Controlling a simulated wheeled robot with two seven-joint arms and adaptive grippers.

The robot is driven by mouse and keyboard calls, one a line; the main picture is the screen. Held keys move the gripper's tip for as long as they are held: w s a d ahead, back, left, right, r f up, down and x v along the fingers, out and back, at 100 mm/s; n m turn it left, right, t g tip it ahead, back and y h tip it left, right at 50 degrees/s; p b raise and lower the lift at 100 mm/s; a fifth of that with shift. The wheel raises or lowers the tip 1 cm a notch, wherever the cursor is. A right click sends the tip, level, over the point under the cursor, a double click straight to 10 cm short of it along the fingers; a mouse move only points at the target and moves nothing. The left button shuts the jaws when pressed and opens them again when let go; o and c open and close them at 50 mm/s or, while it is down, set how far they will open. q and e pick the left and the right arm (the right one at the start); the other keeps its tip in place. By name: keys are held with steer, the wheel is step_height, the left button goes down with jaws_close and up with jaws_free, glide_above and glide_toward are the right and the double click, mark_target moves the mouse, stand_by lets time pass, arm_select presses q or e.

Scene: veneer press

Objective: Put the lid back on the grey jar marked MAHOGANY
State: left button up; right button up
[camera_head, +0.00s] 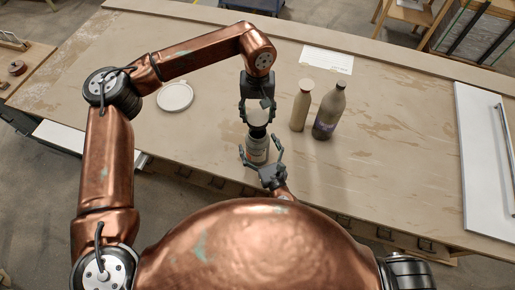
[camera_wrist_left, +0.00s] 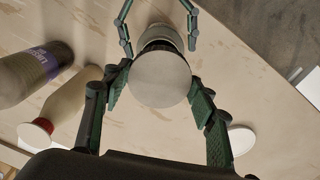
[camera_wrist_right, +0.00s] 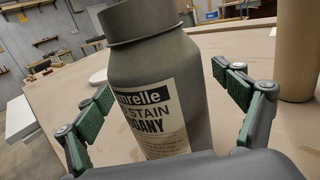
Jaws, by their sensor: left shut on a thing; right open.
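The grey jar (camera_head: 257,152) stands upright on the table in front of me. In the right wrist view the jar (camera_wrist_right: 160,85) shows a cream label (camera_wrist_right: 150,110) ending in "STAIN" and "GANY", under a bare neck. My left gripper (camera_head: 259,106) is shut on a pale round lid (camera_wrist_left: 160,80) and holds it over the jar; a dark gap shows between them in the head view. Whether the lid is exactly centred I cannot tell. My right gripper (camera_head: 262,163) is open, with a finger on each side of the jar and apart from it in the right wrist view (camera_wrist_right: 168,105).
A tan bottle (camera_head: 300,110) and a dark bottle with a purple label (camera_head: 328,113) stand to the right of the jar. A white round dish (camera_head: 175,97) lies to the left. A white card (camera_head: 327,60) lies behind. A white panel with a handle (camera_head: 480,150) is at the right.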

mark_target(257, 143)
steer(key=shift+c, duration=0.7)
steer(key=c, duration=1.7)
arm_select(q)
steer(key=shift+s+f, duration=0.1)
steer(key=shift+f, duration=2.35)
arm_select(e)
steer(key=shift+o, duration=0.2)
arm_select(q)
steer(key=shift+f, duration=0.9)
steer(key=shift+f, duration=0.6)
arm_select(e)
jaws_close()
arm_select(q)
steer(key=m, duration=0.4)
steer(key=shift+m, duration=0.4)
steer(key=m, duration=0.5)
